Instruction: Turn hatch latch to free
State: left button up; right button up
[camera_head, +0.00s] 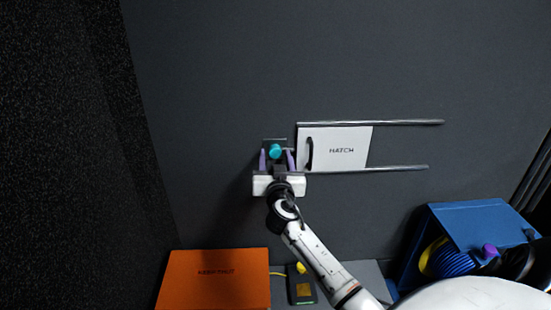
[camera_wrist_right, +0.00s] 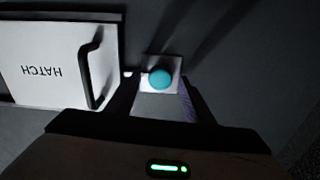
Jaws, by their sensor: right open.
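The white sliding hatch (camera_head: 345,150) is set in the dark wall between two rails, with a black handle (camera_head: 310,153) at its left side. The latch with a round teal knob (camera_head: 275,151) sits just left of the hatch, on a small plate. My right gripper (camera_head: 277,160) is at the latch with its purple fingers apart, one on each side of the knob. In the right wrist view the knob (camera_wrist_right: 160,79) shows beyond the open fingers (camera_wrist_right: 160,97); I cannot tell whether they touch it. The hatch (camera_wrist_right: 60,62) appears upside down there. My left gripper is not in view.
An orange box (camera_head: 215,282) with lettering stands at the lower left. A small dark device (camera_head: 301,287) with a yellow cable is beside it. A blue crate (camera_head: 475,226) with coiled cables stands at the right. The wall above the hatch is clear.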

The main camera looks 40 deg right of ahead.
jog(key=shift+w+d, duration=0.15)
jog(key=shift+c, duration=0.5)
jog(key=c, duration=0.9)
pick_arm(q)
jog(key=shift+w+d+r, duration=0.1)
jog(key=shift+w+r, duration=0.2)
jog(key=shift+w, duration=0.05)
pick_arm(e)
jog(key=shift+c, duration=0.2)
